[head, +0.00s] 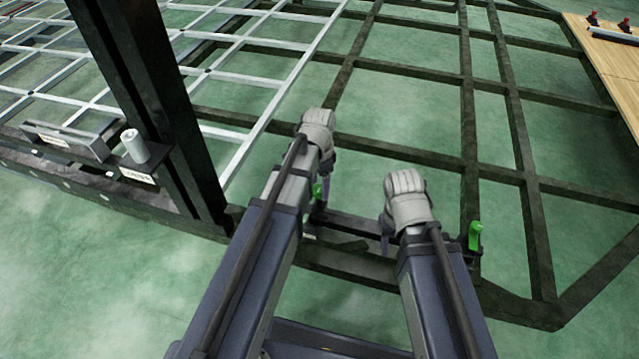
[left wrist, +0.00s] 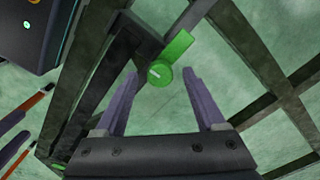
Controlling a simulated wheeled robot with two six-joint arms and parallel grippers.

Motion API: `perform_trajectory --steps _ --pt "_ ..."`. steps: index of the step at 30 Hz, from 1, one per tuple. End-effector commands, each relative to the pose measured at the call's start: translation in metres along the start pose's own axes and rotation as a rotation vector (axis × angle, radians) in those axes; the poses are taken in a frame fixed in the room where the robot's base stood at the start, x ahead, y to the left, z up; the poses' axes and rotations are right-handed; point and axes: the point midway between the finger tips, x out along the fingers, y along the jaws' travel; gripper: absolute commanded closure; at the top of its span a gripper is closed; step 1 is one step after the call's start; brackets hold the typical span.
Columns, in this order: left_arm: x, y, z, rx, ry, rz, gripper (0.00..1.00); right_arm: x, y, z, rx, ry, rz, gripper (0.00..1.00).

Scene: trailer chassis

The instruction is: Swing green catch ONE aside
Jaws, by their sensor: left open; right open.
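A green catch (head: 318,190) sits on the dark chassis frame, partly hidden by my left arm. In the left wrist view this green catch (left wrist: 178,52), with a round knob end, lies just beyond and between the fingertips. My left gripper (left wrist: 159,73) is open around the line of the catch, and I see no clear contact. In the head view my left gripper (head: 322,187) points down at it. A second green catch (head: 475,236) stands upright at the right on the frame. My right gripper (head: 385,238) is open between the two catches, its fingers mostly hidden. I see no label naming either catch.
A dark upright post (head: 150,100) rises left of my arms. A white cylinder (head: 134,146) stands on a bracket beside it. A light metal grid (head: 262,115) covers the left, dark beams (head: 468,120) the right. A wooden board (head: 612,62) lies at the far right.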

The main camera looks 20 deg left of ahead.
Motion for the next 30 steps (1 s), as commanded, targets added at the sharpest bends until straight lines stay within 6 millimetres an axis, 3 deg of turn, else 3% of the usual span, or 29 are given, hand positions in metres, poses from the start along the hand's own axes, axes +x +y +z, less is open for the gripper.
perform_trajectory --steps 15,30 --pt "-0.066 0.0 0.0 0.0 0.0 0.0 0.28 -0.066 0.005 0.004 0.003 -0.001 -0.01 0.5" --pt "-0.071 0.0 0.0 0.0 0.0 0.0 0.28 -0.071 0.005 0.004 0.003 -0.001 -0.012 0.5"
